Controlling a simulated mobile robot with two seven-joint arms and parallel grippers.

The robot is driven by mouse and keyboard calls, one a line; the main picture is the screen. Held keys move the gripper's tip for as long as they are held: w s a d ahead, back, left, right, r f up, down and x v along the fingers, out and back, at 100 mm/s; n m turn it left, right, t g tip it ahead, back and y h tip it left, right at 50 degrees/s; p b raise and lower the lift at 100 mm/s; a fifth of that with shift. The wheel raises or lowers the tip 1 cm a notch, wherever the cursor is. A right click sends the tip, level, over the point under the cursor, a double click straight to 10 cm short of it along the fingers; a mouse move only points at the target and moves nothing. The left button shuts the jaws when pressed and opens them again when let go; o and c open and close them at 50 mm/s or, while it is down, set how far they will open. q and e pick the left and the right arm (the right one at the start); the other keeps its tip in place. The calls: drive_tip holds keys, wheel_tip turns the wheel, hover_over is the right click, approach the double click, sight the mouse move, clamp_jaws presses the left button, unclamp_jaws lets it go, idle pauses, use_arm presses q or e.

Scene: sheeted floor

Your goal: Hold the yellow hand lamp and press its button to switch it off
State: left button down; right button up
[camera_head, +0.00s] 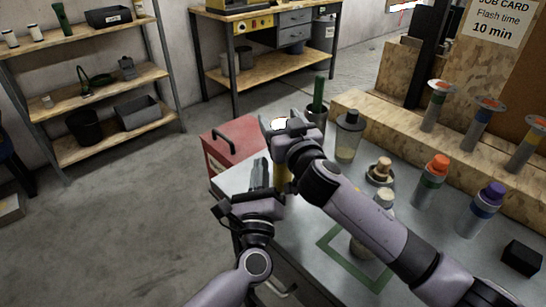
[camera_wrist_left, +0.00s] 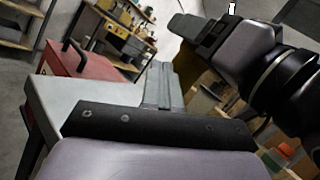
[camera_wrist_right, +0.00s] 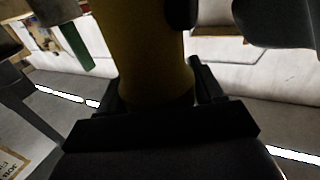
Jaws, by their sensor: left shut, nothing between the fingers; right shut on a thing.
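The yellow hand lamp (camera_head: 282,181) is mostly hidden behind my right gripper and arm in the head view. Its yellow body (camera_wrist_right: 150,45) fills the upper middle of the right wrist view, between the fingers. My right gripper (camera_head: 286,128) is shut on the lamp and holds it above the near left part of the table. A bright white patch shows at that gripper; I cannot tell if it is the lamp's lit end. My left gripper (camera_head: 261,172) is shut and empty, just left of and below the lamp. In the left wrist view its fingers (camera_wrist_left: 158,82) point up near a yellow strip (camera_wrist_left: 184,66). The button is not visible.
The grey table (camera_head: 310,225) has a green square outline and carries a glass jar (camera_head: 348,137), an orange-capped bottle (camera_head: 430,180), a purple-capped bottle (camera_head: 481,209) and a black block (camera_head: 521,257). A red box (camera_head: 234,146) stands behind its left corner. Open floor lies left.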

use_arm(q)
drive_tip(key=shift+w+d, duration=0.15)
idle(0.4)
drive_tip(key=shift+w+d, duration=0.2)
drive_tip(key=shift+w+d, duration=0.3)
drive_tip(key=shift+w, duration=0.25)
idle(0.9)
drive_tip(key=shift+a, duration=0.1)
idle(0.4)
